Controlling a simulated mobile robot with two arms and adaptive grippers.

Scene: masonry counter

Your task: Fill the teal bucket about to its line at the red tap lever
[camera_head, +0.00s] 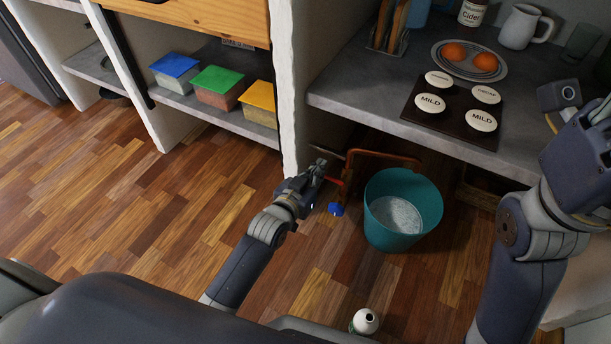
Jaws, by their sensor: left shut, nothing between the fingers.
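The teal bucket (374,232) stands upright on the wood floor under the counter. Pale, speckled water shows inside it; I cannot make out a line on its wall. The red tap lever (335,181) is left of the bucket, by the end of the white wall. My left gripper (317,174) is shut and empty, with its fingertips close to the lever; I cannot tell whether they touch it. My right gripper (598,112) is at the right edge above the counter, partly cut off, and its fingers are not clear.
A blue object (335,209) lies on the floor beside the bucket. A small white round object (365,321) is near my base. The counter (350,91) above holds a dark board (455,112) with labelled discs and a plate (441,50) with two oranges. Floor to the left is clear.

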